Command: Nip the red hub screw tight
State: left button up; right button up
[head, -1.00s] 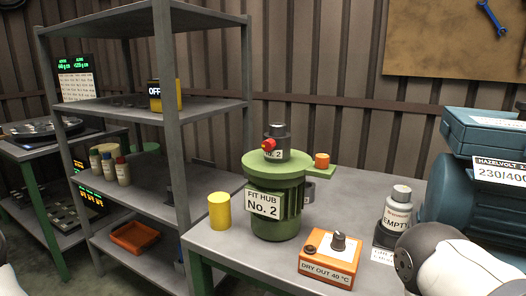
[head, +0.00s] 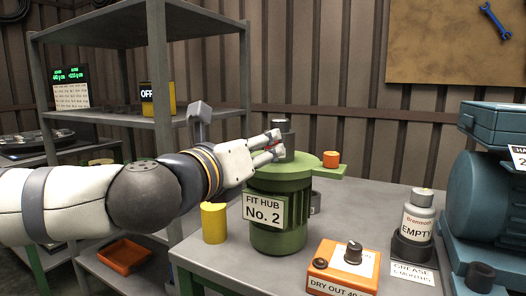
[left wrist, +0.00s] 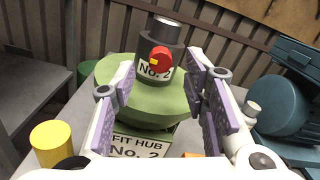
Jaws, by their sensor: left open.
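The red hub screw (left wrist: 160,60) sticks out of the side of the dark grey hub (left wrist: 165,36), above its No. 2 label, and has a yellow mark. The hub (head: 287,130) stands upright on top of the green FIT HUB No. 2 stand (head: 280,209). My left gripper (head: 277,143) is at the hub's left side, its fingers open and pointing at the screw. In the left wrist view, the purple-padded fingers (left wrist: 166,88) are spread wide on both sides of the hub's line, with nothing between the pads. In the head view the fingers mostly hide the screw. My right gripper is out of view.
An orange knob (head: 331,159) sits on the green arm right of the hub. A yellow cylinder (head: 214,223), the orange DRY OUT box (head: 341,268), a grease bottle (head: 419,212) and a blue machine (head: 490,200) share the bench. A grey shelf rack (head: 247,100) stands left.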

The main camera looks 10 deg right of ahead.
pick_arm(q)
jog(key=shift+x, duration=1.1)
grip_shut()
